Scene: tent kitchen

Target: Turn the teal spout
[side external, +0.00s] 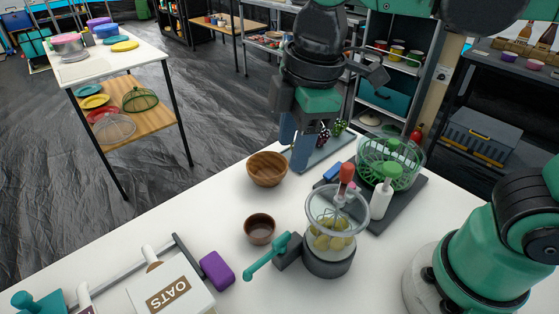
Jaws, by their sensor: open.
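The teal spout (268,256) sticks out to the left from a dark block on the grey base of a clear round jar (334,215). The jar holds several pale green round things. The spout's outer end reaches down and left over the white table. My gripper (295,143) is open and empty, with its blue fingers pointing down.
A wooden bowl (267,169) and a small brown bowl (259,229) stand left of the jar. A green basket (389,163), a white bottle (381,199) and a red-topped item (346,173) crowd its right. An oats box (171,289) and a purple block (216,270) lie front left.

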